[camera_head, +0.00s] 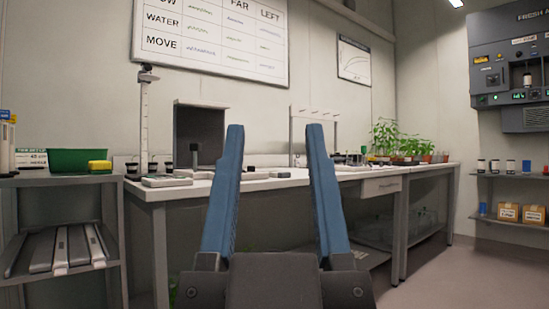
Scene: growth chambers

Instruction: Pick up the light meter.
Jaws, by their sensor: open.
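My gripper (275,130) is open and empty in the middle foreground, its two blue fingers pointing up and away from me. Behind it stands a long white-topped bench (345,181) with small items on it. No item can be surely told as the light meter at this size. Small dark and grey items, such as a dark-topped block (281,174), sit on the bench between and beside the fingers in the picture. A flat grey device (166,181) lies near the bench's left end. My fingers hide parts of the bench top.
A shelf unit at left holds a green bin (79,161) and a yellow object (100,167). A tall post (144,115) and dark upright panel (199,135) rise from the bench. Potted plants (384,140) stand at its right. Floor (475,275) at right is clear.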

